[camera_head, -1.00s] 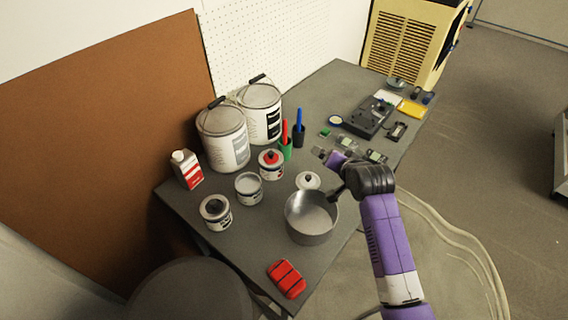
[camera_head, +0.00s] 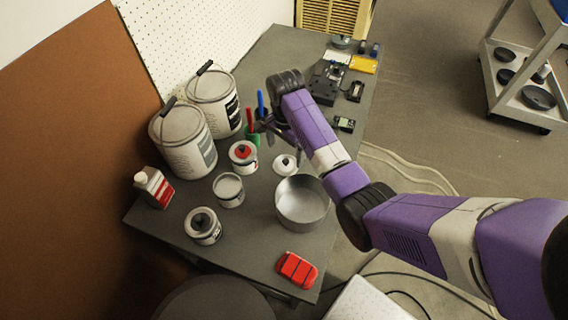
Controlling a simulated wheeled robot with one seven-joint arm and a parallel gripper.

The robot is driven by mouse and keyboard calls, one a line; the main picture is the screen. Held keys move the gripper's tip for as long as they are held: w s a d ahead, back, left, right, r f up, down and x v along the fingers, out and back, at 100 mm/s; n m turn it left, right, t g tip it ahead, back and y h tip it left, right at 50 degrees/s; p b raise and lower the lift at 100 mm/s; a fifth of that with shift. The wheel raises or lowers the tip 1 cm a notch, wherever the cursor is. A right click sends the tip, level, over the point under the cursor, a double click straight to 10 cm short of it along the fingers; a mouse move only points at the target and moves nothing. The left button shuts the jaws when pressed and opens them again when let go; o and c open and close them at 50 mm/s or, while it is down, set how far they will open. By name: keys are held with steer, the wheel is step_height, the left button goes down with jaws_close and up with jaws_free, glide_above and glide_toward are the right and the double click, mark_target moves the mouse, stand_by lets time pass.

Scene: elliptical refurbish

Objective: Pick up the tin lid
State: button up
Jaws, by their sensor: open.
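A small round white lid with a dark knob (camera_head: 285,164) lies on the grey table, just behind the metal pot (camera_head: 302,208); I cannot tell for sure that it is the tin lid. My gripper (camera_head: 262,125) is open, above the table behind the white lid, near the pen cups. Its fingers are small and partly lost against the cups.
Two large paint buckets (camera_head: 183,142) (camera_head: 212,103) stand at the back left, beside a red-and-white bottle (camera_head: 153,188). A red case (camera_head: 297,270) lies at the front edge. Electronics (camera_head: 328,82) fill the far end.

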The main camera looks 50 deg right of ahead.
mark_target(286, 160)
steer(key=shift+d+f, duration=0.15)
steer(key=shift+f, duration=2.95)
steer(key=c, duration=1.3)
